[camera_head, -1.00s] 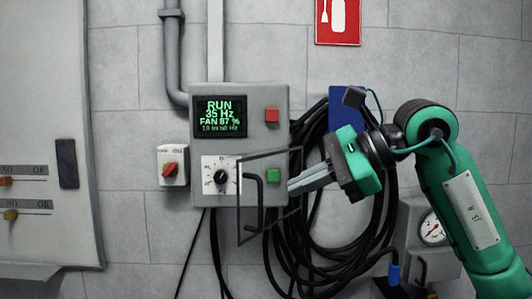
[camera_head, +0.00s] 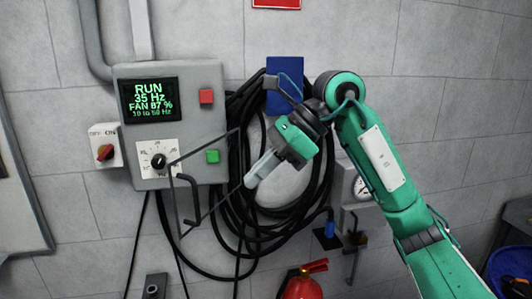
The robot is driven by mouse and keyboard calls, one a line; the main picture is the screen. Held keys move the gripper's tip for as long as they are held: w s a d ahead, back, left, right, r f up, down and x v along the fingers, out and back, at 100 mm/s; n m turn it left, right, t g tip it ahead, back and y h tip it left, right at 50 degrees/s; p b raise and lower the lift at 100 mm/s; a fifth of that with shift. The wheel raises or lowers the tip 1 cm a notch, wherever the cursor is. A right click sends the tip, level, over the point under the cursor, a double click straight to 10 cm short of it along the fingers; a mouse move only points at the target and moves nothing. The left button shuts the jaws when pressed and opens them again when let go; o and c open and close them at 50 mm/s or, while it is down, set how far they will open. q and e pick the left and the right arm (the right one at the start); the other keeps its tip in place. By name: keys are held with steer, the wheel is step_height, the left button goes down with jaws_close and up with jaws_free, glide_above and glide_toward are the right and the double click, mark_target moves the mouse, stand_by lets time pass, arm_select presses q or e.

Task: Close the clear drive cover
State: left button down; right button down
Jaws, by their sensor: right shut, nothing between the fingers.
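The clear drive cover (camera_head: 174,205) is a see-through panel with a thin dark frame and a dark bent handle (camera_head: 193,197). It stands open at an angle in front of the lower part of the grey drive box (camera_head: 190,82). My left gripper is not in view.
The box carries a lit display (camera_head: 150,98), a red button (camera_head: 206,96), a green button (camera_head: 212,156) and a dial (camera_head: 158,161). A red switch (camera_head: 105,152) sits left. Black cable coils (camera_head: 318,190) hang behind my gripper. A fire extinguisher (camera_head: 301,285) stands below.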

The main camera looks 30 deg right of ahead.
steer(key=w+a+f+p, duration=0.2)
steer(key=a+f+p, duration=0.1)
steer(key=a, duration=0.4)
steer(key=shift+w+f+p, duration=0.25)
steer(key=shift+p, duration=0.5)
steer(key=shift+a, duration=0.1)
